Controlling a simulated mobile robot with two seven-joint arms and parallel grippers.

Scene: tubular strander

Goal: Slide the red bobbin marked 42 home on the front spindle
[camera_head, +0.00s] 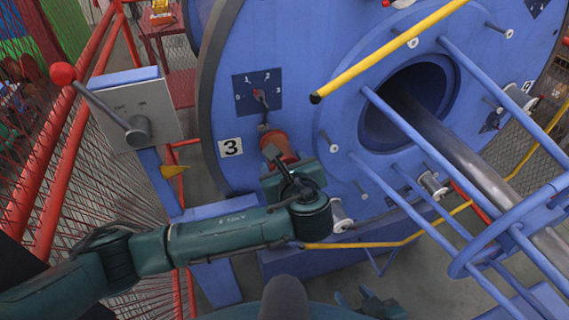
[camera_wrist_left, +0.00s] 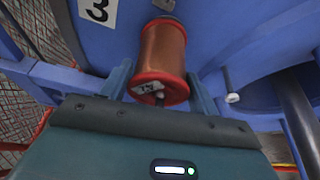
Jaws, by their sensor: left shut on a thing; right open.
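The red bobbin (camera_head: 277,145), wound with copper-coloured wire, is at the blue disc's face, right of the plate marked 3. In the left wrist view the bobbin (camera_wrist_left: 162,60) has red flanges and a white label on its near flange, seen upside down and hard to read. My left gripper (camera_wrist_left: 160,90) is shut on the bobbin, one finger on each side; it also shows in the head view (camera_head: 286,168). A grey tip shows at the bobbin's centre. The spindle behind is hidden, so I cannot tell how far on the bobbin sits. My right gripper (camera_head: 370,303) is open at the bottom.
The large blue disc (camera_head: 300,50) carries a dial plate (camera_head: 258,91) above the bobbin. A yellow bar (camera_head: 390,45) juts out at upper right. Blue rods and a steel shaft (camera_head: 450,150) fill the right. A red-knobbed lever (camera_head: 100,103) and red fence stand left.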

